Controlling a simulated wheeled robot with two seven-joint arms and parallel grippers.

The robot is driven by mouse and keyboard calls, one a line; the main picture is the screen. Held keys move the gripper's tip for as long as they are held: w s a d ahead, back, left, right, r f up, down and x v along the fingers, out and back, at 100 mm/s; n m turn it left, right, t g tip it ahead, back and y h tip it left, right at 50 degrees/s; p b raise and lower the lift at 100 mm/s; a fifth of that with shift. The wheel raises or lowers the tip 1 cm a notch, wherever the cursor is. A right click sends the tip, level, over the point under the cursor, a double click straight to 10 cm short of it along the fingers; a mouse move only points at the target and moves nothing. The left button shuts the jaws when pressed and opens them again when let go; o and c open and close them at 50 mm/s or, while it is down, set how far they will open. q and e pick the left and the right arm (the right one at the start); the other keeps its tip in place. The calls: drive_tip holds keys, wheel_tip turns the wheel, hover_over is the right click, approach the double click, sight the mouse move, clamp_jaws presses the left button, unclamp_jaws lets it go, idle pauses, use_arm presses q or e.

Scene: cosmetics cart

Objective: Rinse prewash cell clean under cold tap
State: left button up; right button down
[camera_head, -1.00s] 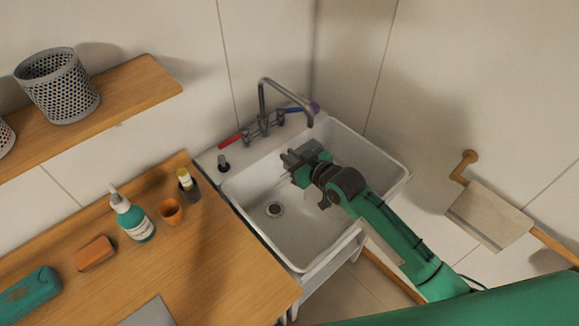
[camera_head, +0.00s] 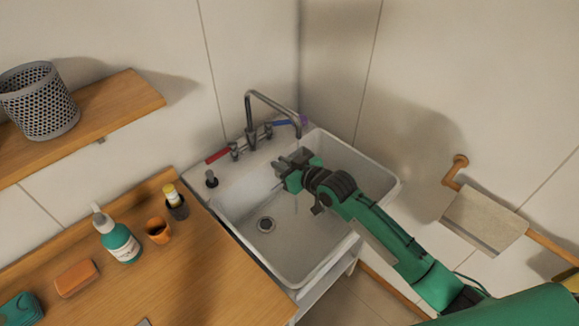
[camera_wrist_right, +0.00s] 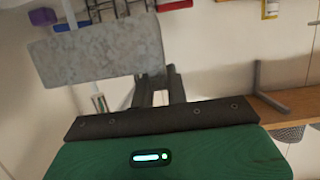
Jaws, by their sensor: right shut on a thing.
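My right gripper (camera_head: 286,166) is over the white sink basin (camera_head: 325,240), just below the mouth of the curved tap (camera_head: 270,98). It is shut. In the right wrist view a flat, grey, speckled slab (camera_wrist_right: 85,50), seemingly the prewash cell, extends to one side of the fingers (camera_wrist_right: 158,86). In the head view the held piece is hard to make out against the dark fingers. The tap has a red handle (camera_head: 217,155) on the left and a blue handle (camera_head: 281,123) on the right. I cannot tell whether water runs. My left gripper is not in view.
A wooden counter (camera_head: 190,270) adjoins the sink at left. On it are a teal pump bottle (camera_head: 121,243), an orange cup (camera_head: 158,231) and an orange block (camera_head: 76,278). A shelf (camera_head: 100,115) with a mesh basket (camera_head: 40,100) hangs above. A towel (camera_head: 483,217) hangs at right.

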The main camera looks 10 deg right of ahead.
drive_tip(key=w, duration=0.1)
drive_tip(key=w+d+b, duration=0.1)
drive_tip(key=w, duration=0.1)
drive_tip(key=shift+w+d+f, duration=0.1)
drive_tip(key=shift+w+f, duration=0.05)
drive_tip(key=shift+w, duration=0.05)
drive_tip(key=shift+w+d+b, duration=0.3)
drive_tip(key=shift+w+b, duration=0.2)
drive_tip(key=shift+w, duration=0.25)
idle(0.9)
drive_tip(key=shift+s+a+r+p, duration=0.25)
drive_tip(key=shift+s+r+p, duration=0.05)
drive_tip(key=shift+s+p, duration=0.35)
drive_tip(key=shift+s+a+p, duration=0.25)
drive_tip(key=shift+s+p, duration=0.2)
drive_tip(key=shift+s, duration=0.25)
drive_tip(key=shift+s+a+p, duration=0.25)
drive_tip(key=shift+s+p, duration=0.2)
drive_tip(key=shift+s, duration=0.2)
drive_tip(key=shift+s+a+p, duration=0.25)
drive_tip(key=shift+s+p, duration=0.2)
drive_tip(key=shift+s, duration=0.25)
drive_tip(key=s+a+r+p, duration=0.1)
drive_tip(key=s+r+p, duration=0.3)
drive_tip(key=r, duration=0.1)
drive_tip(key=shift+s+a+r+p, duration=0.3)
drive_tip(key=shift+r+p, duration=0.05)
drive_tip(key=shift+r, duration=0.05)
